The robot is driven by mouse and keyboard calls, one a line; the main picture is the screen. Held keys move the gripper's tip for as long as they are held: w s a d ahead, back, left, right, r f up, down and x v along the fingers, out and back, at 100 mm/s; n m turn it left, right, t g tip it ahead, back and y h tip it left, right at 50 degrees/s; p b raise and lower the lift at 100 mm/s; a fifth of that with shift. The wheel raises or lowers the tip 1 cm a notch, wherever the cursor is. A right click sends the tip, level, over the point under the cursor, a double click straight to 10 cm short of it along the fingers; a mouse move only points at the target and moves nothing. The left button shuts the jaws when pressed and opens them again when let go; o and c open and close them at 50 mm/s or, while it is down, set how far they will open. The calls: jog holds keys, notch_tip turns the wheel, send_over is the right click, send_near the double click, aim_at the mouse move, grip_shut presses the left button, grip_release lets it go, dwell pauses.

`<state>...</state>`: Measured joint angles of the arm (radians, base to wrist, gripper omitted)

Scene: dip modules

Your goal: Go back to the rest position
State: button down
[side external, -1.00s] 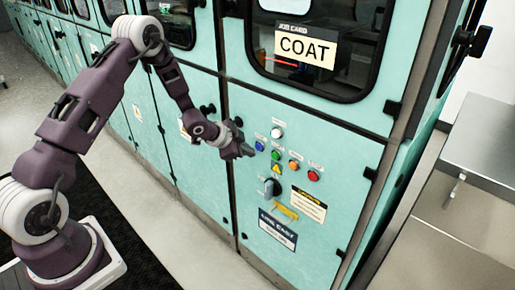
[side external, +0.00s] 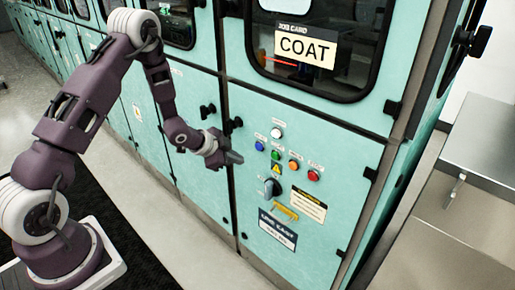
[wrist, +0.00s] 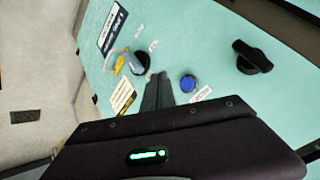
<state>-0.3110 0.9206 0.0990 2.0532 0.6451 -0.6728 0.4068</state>
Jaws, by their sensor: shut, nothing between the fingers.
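My gripper (side external: 236,157) is shut and empty in the side external view, a little left of the button panel and apart from it. Its closed fingers also show in the wrist view (wrist: 158,90), pointing towards the teal cabinet front (wrist: 220,40). The panel carries a blue button (side external: 260,146), a white one (side external: 277,132), a green one (side external: 275,155), an orange one (side external: 294,166) and a red one (side external: 313,175). Below them is a dark rotary switch (side external: 272,187) with a yellow tag (side external: 286,211). In the wrist view the blue button (wrist: 188,83) sits right of the fingertips.
A card reading COAT (side external: 306,47) shows at the cabinet window. Black door knobs (side external: 207,112) stick out left of the panel. A metal bench (side external: 490,150) stands at the right. The floor (side external: 150,215) in front of the cabinets is clear.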

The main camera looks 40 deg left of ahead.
dwell(0.4)
jog(key=s+d+r+n+y, duration=0.1)
jog(key=s+r+n, duration=0.15)
jog(key=r, duration=0.45)
jog(key=s+d+r+n+g+y, duration=0.1)
jog(key=s+r, duration=0.2)
jog(key=r, duration=0.4)
jog(key=s+d+r+n+y, duration=0.1)
jog(key=s+r, duration=0.2)
jog(key=r, duration=0.4)
jog(key=s+d+r+n, duration=0.1)
jog(key=s+d+r, duration=0.1)
jog(key=s, duration=0.6)
jog(key=s+d+r+n+g+h, duration=0.1)
jog(key=s+d, duration=0.2)
jog(key=s, duration=0.5)
jog(key=s+d+r+n+g+h, duration=0.1)
jog(key=s+d+r+n, duration=0.1)
jog(key=s, duration=0.6)
jog(key=shift+s+d+r, duration=0.35)
jog(key=shift+s+d, duration=0.05)
jog(key=shift+d, duration=0.45)
